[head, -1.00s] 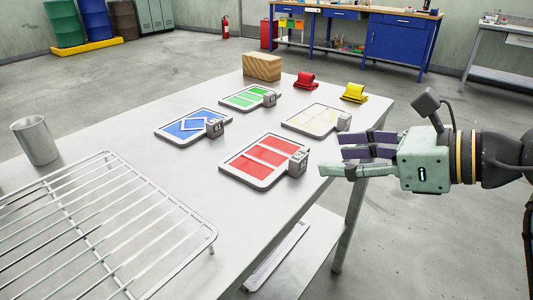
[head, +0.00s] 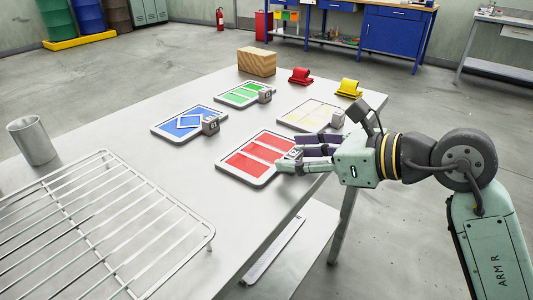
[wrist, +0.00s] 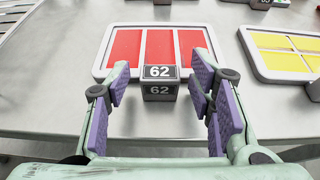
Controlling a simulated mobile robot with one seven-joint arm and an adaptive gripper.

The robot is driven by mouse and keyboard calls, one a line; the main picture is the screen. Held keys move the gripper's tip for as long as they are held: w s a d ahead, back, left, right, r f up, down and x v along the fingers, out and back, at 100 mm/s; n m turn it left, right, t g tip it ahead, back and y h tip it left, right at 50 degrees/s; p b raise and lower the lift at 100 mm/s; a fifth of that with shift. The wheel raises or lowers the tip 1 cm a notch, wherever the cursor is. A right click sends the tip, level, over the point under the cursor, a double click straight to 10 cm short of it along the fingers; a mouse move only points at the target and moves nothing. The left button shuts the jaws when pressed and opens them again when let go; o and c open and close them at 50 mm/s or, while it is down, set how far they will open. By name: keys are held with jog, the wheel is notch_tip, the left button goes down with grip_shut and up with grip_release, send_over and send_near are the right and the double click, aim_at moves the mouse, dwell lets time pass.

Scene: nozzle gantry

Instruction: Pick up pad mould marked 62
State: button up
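The pad mould marked 62 (wrist: 125,50) is a white-rimmed tray with three red fields, flat on the table near its front edge. It also shows in the head view (head: 240,164). My gripper (wrist: 160,97) is open, with one purple-padded finger on each side of the block and gaps between. In the head view my gripper (head: 298,157) covers part of the block. Whether the fingers touch anything below is hidden.
A yellow mould (wrist: 288,52) lies to the right. A blue mould (head: 187,124) and a green mould (head: 243,95) lie farther back. A wire rack (head: 115,225), metal cup (head: 33,143), wooden block (head: 257,62), and red (head: 300,76) and yellow (head: 349,88) items stand on the table.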

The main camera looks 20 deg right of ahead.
grip_shut()
dwell(0.4)
